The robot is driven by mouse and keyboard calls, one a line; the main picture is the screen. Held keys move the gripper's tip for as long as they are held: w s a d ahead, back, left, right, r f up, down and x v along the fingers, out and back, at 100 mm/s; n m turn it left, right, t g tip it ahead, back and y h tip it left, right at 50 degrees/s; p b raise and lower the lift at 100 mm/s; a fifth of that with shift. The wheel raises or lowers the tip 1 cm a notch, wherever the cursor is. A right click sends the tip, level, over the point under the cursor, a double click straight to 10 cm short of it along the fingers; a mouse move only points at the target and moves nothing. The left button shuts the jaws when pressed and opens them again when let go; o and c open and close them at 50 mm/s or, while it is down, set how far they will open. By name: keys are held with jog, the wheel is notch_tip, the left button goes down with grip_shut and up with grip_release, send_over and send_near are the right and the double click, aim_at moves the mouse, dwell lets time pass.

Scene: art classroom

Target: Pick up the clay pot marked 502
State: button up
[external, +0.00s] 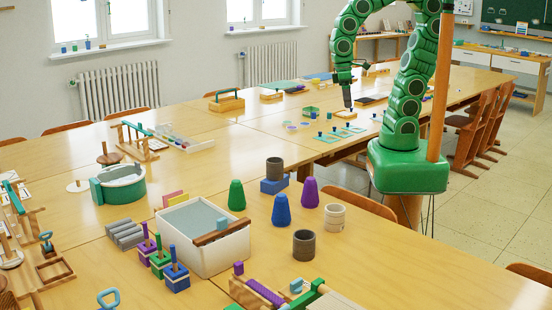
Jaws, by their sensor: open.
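Three small round pots stand near the middle of the table. A dark grey-brown pot (275,168) sits on a blue block (274,185). A pale beige pot (334,217) and another dark brown pot (304,245) stand on the bare tabletop. Any number on them is too small to read, so I cannot tell which is marked 502. My gripper (352,76) hangs from the green arm over the far part of the table, well away from these pots. It is open, with nothing visible held in it.
Green, blue (281,210) and purple (310,192) cones stand among the pots. A white bin (205,240) with a wooden bar is to their left. Chairs line the right side. The front right tabletop (410,265) is clear.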

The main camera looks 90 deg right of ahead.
jog(key=w+a+f+m+y, duration=0.15)
jog(key=w+a+f, duration=0.35)
jog(key=a, duration=0.5)
jog(key=m+g+y, duration=0.1)
jog(key=m, duration=0.6)
send_near(336, 219)
jog(key=d+f, duration=0.2)
jog(key=f, duration=0.1)
jog(key=shift+s+d+f, duration=0.1)
jog(key=shift+s+d, duration=0.05)
jog(key=shift+s, duration=0.05)
jog(key=shift+m+x, duration=0.25)
jog(key=shift+x, duration=1.3)
jog(key=shift+s+x, duration=0.1)
jog(key=shift+x, duration=1.2)
jog(key=shift+s+x, duration=0.15)
jog(key=shift+x, duration=1.15)
jog(key=shift+c, duration=0.3)
